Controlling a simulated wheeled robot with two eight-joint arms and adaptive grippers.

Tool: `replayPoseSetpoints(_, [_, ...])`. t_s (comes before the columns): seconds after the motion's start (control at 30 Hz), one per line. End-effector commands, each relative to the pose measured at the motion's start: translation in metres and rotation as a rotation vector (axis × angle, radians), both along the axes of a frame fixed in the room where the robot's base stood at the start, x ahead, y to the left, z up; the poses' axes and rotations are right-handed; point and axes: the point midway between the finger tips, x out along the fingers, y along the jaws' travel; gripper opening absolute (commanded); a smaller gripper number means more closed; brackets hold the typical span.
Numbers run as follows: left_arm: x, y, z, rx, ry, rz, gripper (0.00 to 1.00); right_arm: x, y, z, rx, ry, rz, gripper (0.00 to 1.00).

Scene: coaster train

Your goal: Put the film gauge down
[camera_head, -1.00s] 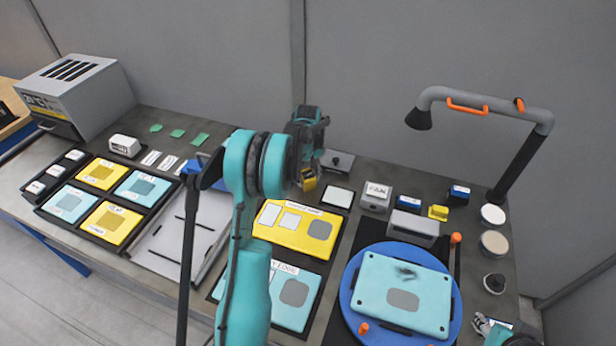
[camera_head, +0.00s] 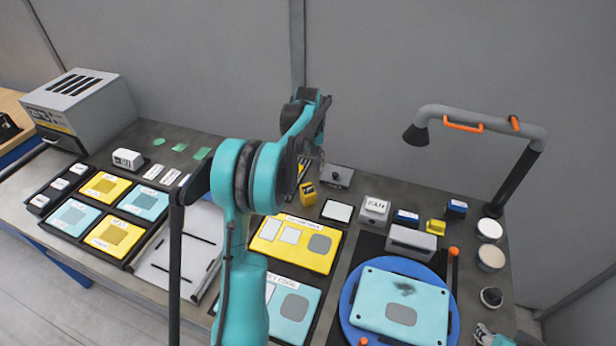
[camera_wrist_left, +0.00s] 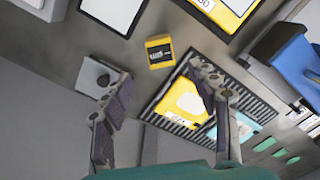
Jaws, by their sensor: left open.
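The film gauge, a small yellow block with a dark display (camera_head: 308,193), stands on the grey bench behind the yellow panel. It also shows in the left wrist view (camera_wrist_left: 159,52), apart from both fingers. My left gripper (camera_head: 303,167) is open and empty, just above and behind the gauge in the head view. In the left wrist view its two fingers (camera_wrist_left: 152,78) are spread wide with bench between them. My arm hides part of the bench. Part of what looks like my right gripper (camera_head: 484,335) shows at the bottom right edge; its jaws are unclear.
A grey block with a knob (camera_head: 337,176) stands right of the gauge, and a white framed pad (camera_head: 337,211) lies in front of it. The yellow panel (camera_head: 270,244) is nearer. A blue turntable (camera_head: 347,302) and a lamp (camera_head: 480,125) are at the right.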

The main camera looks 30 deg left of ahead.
Motion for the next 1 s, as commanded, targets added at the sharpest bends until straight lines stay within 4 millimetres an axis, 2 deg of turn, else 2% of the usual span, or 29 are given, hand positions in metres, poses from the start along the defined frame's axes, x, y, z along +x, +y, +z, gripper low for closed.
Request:
replayPoseSetpoints(0.17, [-0.003,-0.007,0.018,0.004,-0.009,-0.018,0.59,0.0,0.0,0.002,0.0,0.0,0.0,0.4])
replayPoseSetpoints(0.27, [-0.012,-0.027,0.036,0.018,-0.042,-0.077,0.59,0.0,0.0,0.002,0.0,0.0,0.0,0.4])
replayPoseSetpoints(0.43, [-0.049,-0.085,0.079,0.066,-0.144,-0.265,0.59,0.0,0.0,0.002,0.0,0.0,0.0,0.4])
replayPoseSetpoints(0.6, [-0.102,-0.142,0.104,0.125,-0.259,-0.469,0.59,0.0,0.0,0.002,0.0,0.0,0.0,0.4])
replayPoseSetpoints(0.77, [-0.157,-0.188,0.106,0.188,-0.366,-0.658,0.59,0.0,0.0,0.002,0.0,0.0,0.0,0.4])
replayPoseSetpoints(0.9, [-0.202,-0.217,0.093,0.243,-0.455,-0.81,0.59,0.0,0.0,0.002,0.0,0.0,0.0,0.4])
replayPoseSetpoints(1.0, [-0.226,-0.231,0.08,0.277,-0.505,-0.893,0.59,0.0,0.0,0.002,0.0,0.0,0.0,0.4])
